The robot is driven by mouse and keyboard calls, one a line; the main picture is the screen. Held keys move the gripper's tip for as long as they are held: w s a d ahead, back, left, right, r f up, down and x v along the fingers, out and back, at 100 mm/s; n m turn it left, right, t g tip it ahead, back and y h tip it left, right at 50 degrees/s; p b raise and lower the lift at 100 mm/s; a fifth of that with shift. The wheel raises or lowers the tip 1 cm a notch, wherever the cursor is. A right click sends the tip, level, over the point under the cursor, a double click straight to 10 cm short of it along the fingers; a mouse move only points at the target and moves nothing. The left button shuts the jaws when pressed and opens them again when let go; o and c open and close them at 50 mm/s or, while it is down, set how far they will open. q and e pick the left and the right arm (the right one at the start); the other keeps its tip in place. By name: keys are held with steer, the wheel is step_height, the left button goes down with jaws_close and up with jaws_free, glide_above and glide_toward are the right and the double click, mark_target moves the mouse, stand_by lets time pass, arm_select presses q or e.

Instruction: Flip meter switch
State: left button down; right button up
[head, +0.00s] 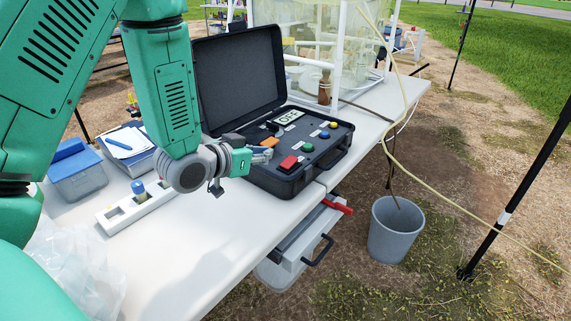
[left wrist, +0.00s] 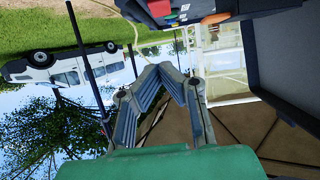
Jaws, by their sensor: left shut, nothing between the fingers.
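The meter is a black open case (head: 335,153) on the white table, its lid raised at the back. I cannot tell for certain which piece is the switch. My left gripper (head: 264,155) is shut and empty at the left side of the panel, close to the orange and red pieces; contact cannot be told. In the left wrist view, its fingertips (left wrist: 172,68) meet below the case edge (left wrist: 200,20). My right gripper is out of view.
A white holder (head: 135,207) with a blue-capped bottle, a blue-lidded box (head: 77,172) and a clipboard (head: 125,142) lie on the left. A clear-walled enclosure (head: 345,50) stands behind the case. A grey bucket (head: 396,232) is on the ground.

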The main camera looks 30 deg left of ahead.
arm_select(q)
steer(key=f+t+b, duration=0.1)
steer(key=t, duration=0.1)
steer(key=s+a+f+t+b, duration=0.1)
steer(key=b, duration=0.1)
steer(key=shift+s+t, duration=0.15)
steer(key=shift+t, duration=0.25)
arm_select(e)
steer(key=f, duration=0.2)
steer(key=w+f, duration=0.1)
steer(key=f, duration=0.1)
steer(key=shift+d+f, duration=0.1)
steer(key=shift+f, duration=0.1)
arm_select(q)
steer(key=b, duration=0.1)
glide_above(287, 162)
steer(key=s, duration=0.2)
steer(key=shift+w+f, duration=0.25)
steer(key=shift+f, duration=0.05)
steer(key=f, duration=0.1)
steer(key=w+f+b, duration=0.1)
steer(key=f, duration=0.1)
steer(key=shift+w, duration=0.15)
steer(key=shift+w+f+b, duration=0.1)
steer(key=shift+f+b, duration=0.2)
steer(key=shift+f, duration=0.15)
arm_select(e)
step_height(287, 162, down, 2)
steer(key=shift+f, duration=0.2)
